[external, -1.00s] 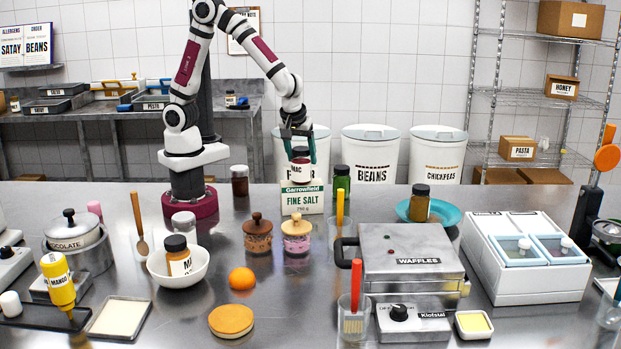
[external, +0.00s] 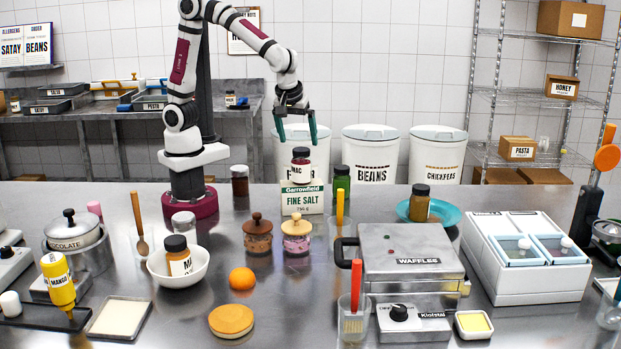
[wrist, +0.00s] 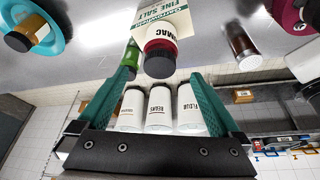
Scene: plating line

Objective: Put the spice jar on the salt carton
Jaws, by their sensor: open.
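The spice jar (external: 301,164), dark red with a black lid and a white label, stands upright on top of the salt carton (external: 302,200). The carton is white and green and reads FINE SALT. My gripper (external: 298,138) is open and empty just above the jar, its teal fingers spread wide and clear of it. In the wrist view the jar (wrist: 161,50) lies beyond and between the open fingertips (wrist: 163,75), with part of the salt carton (wrist: 160,12) behind it. The label in the wrist view ends in "UMAC".
A green jar (external: 339,182) stands close right of the carton, and a dark jar (external: 240,181) stands to its left. Two wooden-lidded jars (external: 296,235) are in front. A waffle maker (external: 412,258) and a blue plate (external: 449,213) lie to the right.

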